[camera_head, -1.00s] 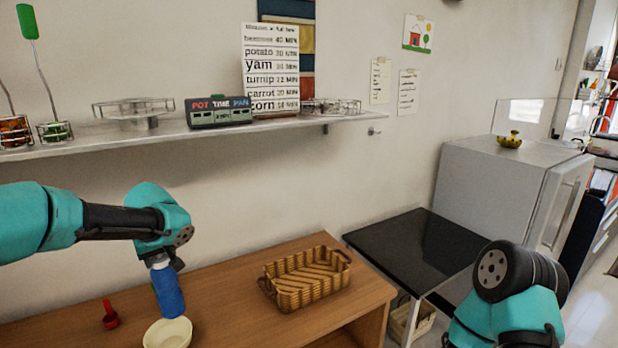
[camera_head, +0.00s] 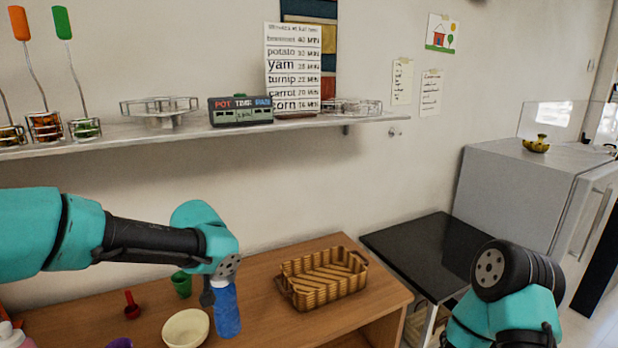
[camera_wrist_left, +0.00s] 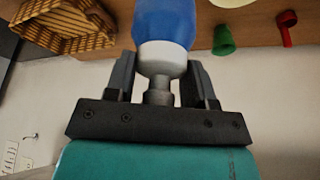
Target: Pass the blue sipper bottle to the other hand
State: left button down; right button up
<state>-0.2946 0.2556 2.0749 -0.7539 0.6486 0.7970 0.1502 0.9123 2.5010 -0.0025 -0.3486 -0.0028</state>
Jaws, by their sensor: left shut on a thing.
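The blue sipper bottle (camera_head: 225,308) hangs upright below my left gripper (camera_head: 216,287) in the head view, over the wooden table and just right of a cream bowl. In the left wrist view the bottle (camera_wrist_left: 165,18) shows its blue body and whitish-grey top, with the fingers of my left gripper (camera_wrist_left: 160,85) on either side of its neck. My left gripper is shut on it. My right arm shows at the lower right of the head view, but its gripper fingers are not visible.
A wicker basket (camera_head: 322,279) stands on the table right of the bottle. A cream bowl (camera_head: 186,328), a green cup (camera_head: 181,284) and a red scoop (camera_head: 132,306) are at left. A black-topped stand (camera_head: 425,250) is beyond the table's right end. A shelf (camera_head: 190,132) runs above.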

dwell(0.3)
pick_arm(q)
jog(key=w+d+r, duration=0.4)
jog(key=w+d, duration=0.2)
jog(key=d, duration=0.2)
jog(key=w+d+r, duration=0.4)
jog(key=w+d, duration=0.3)
jog(key=d, duration=0.2)
jog(key=shift+d, duration=0.15)
